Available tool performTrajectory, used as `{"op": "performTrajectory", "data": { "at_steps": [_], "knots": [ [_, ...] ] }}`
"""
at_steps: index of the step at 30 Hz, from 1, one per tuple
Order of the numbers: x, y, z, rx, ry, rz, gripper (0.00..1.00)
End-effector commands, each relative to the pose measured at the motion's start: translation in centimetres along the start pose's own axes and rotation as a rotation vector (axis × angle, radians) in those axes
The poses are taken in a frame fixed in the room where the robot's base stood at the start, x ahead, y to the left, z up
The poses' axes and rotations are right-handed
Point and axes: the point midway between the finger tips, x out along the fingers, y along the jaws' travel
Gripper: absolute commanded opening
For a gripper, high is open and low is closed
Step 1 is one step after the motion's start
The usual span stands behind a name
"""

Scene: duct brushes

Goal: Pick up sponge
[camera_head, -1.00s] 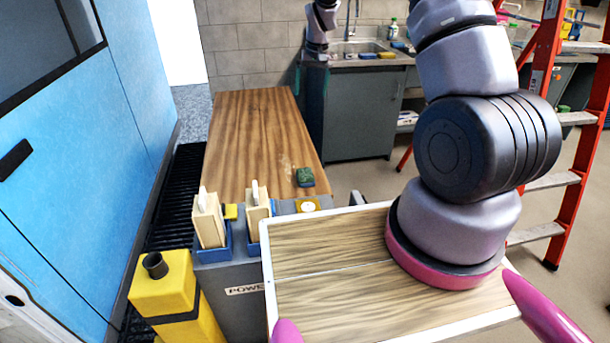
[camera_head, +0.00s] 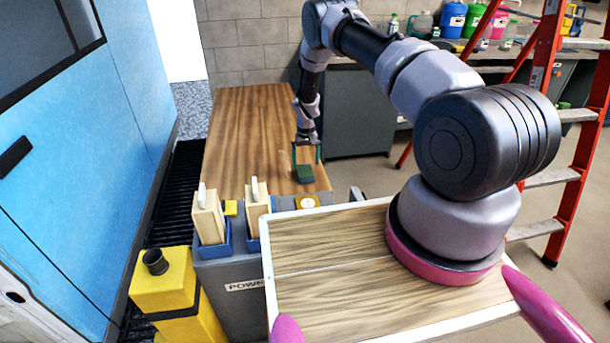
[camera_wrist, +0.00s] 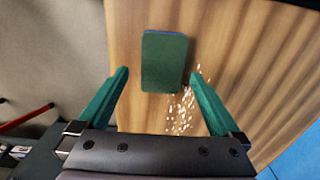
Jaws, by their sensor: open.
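The sponge (camera_head: 305,174) lies on the wooden table top near its front right edge. It has a dark green upper face, and in the wrist view the sponge (camera_wrist: 164,62) shows a thin blue edge. My gripper (camera_head: 307,155) is over the table, just above and behind the sponge in the head view. In the wrist view my gripper (camera_wrist: 160,90) has its two green fingers spread wide, with the sponge between and ahead of them. The fingers do not touch it.
Pale crumbs (camera_wrist: 181,110) lie beside the sponge on the wooden table (camera_head: 245,130). Two wooden-handled brushes (camera_head: 208,217) stand in blue holders in front of the table. A red ladder (camera_head: 545,110) stands at right. The table's left part is clear.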

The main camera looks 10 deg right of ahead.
Motion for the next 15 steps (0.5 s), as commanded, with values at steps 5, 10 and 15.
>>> {"op": "performTrajectory", "data": {
  "at_steps": [5,10,15],
  "knots": [
    [2.0,-0.2,0.0,-0.001,-0.002,0.001,1.00],
    [4.5,-0.3,-0.2,0.000,-0.001,0.001,1.00],
    [5.3,-0.4,-0.3,0.000,0.000,0.000,1.00]
  ]
}}
